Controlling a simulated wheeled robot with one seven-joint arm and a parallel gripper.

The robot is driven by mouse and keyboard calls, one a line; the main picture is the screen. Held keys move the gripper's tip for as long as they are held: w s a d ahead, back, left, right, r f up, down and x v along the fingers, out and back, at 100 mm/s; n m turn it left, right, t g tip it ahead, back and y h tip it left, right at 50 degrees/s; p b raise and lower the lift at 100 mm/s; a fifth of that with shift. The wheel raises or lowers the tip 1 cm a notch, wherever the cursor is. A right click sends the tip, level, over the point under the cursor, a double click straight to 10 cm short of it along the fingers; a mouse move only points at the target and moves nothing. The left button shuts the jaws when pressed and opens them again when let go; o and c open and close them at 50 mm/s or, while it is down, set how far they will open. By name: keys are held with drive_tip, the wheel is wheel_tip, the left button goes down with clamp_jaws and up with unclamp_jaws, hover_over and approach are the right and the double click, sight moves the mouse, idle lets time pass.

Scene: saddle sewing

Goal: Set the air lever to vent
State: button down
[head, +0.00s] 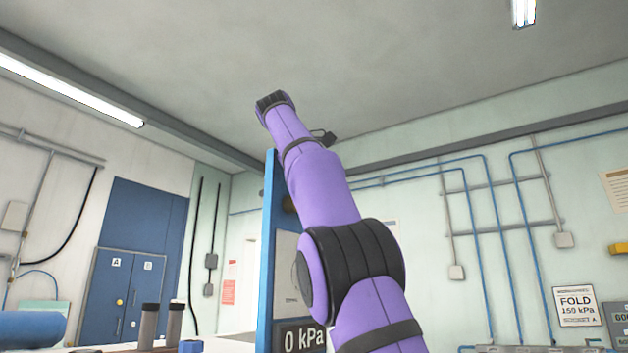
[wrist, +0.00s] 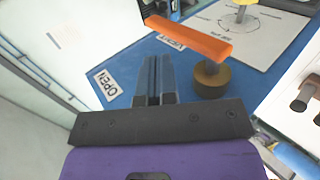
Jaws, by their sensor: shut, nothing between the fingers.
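The air lever (wrist: 188,37) is an orange bar in the wrist view, standing off a blue panel (wrist: 195,50) near a round brass hub (wrist: 210,80). The bar partly covers a white label that seems to read VENT (wrist: 171,42). A second label, OPEN (wrist: 107,87), is on the panel to the left. My gripper (wrist: 153,62) is shut and empty, its fingertips just below and left of the bar. I cannot tell whether they touch it. In the head view my arm hides much of the panel (head: 268,230), and the lever does not show there.
In the head view a display reading 0 kPa (head: 304,339) sits low on the panel. A sign reading FOLD 150 kPa (head: 577,306) hangs at right. The wrist view shows a white dial plate (wrist: 262,30) beyond the lever.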

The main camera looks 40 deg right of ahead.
drive_tip(key=s+a, duration=0.3)
drive_tip(key=a, duration=0.6)
drive_tip(key=shift+s, duration=0.2)
idle(0.6)
